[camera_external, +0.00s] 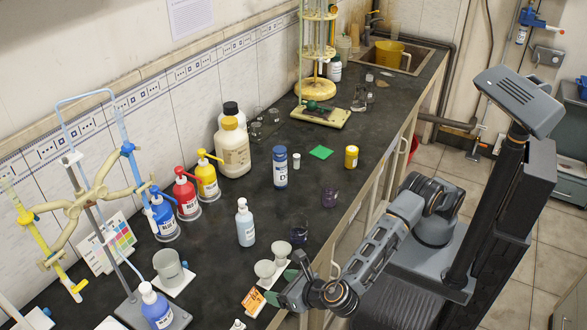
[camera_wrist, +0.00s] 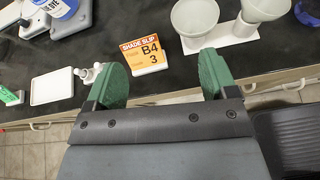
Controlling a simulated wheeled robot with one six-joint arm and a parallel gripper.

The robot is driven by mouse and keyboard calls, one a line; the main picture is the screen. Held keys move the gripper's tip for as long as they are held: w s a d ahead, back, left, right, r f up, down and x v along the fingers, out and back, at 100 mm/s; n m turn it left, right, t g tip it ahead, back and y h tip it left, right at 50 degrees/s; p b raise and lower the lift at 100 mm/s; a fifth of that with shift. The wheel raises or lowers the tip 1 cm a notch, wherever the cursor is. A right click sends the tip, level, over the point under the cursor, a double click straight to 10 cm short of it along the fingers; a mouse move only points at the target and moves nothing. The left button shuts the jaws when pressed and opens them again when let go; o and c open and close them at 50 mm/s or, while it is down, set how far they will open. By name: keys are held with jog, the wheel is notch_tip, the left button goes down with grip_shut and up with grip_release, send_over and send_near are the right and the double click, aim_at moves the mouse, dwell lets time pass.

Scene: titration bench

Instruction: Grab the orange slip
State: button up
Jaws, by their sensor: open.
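The orange slip (camera_wrist: 145,52) reads "SHADE SLIP B4 3" and has a white lower part. In the external view the slip (camera_external: 253,299) is at the lower middle, just left of my gripper (camera_external: 291,279). In the wrist view my gripper (camera_wrist: 163,72) has two green fingers, open and apart, with nothing between them. The slip shows in line with the gap, a little ahead of the fingertips.
White twin cups on a stand (camera_wrist: 235,28) are close right of the slip. A small white dish (camera_wrist: 52,86) is to its left. A blue-labelled bottle (camera_external: 155,306) stands left on the bench.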

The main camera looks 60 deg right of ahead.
aim_at(251, 298)
jog(key=shift+n+t+y, duration=0.4)
jog(key=shift+n, duration=0.5)
jog(key=w+a+f, duration=0.1)
jog(key=f, duration=0.1)
jog(key=w+a+f, duration=0.2)
jog(key=shift+w+a+f, duration=0.15)
jog(key=shift+w+f, duration=0.05)
jog(key=shift+w, duration=0.05)
jog(key=shift+f+p+x, duration=0.1)
jog(key=shift+p+x, duration=0.1)
jog(key=shift+x, duration=1.45)
jog(key=shift+f+p+x, duration=0.15)
jog(key=shift+x, duration=1.55)
jog(key=shift+s+a, duration=0.1)
jog(key=shift+s, duration=0.05)
jog(key=c, duration=0.7)
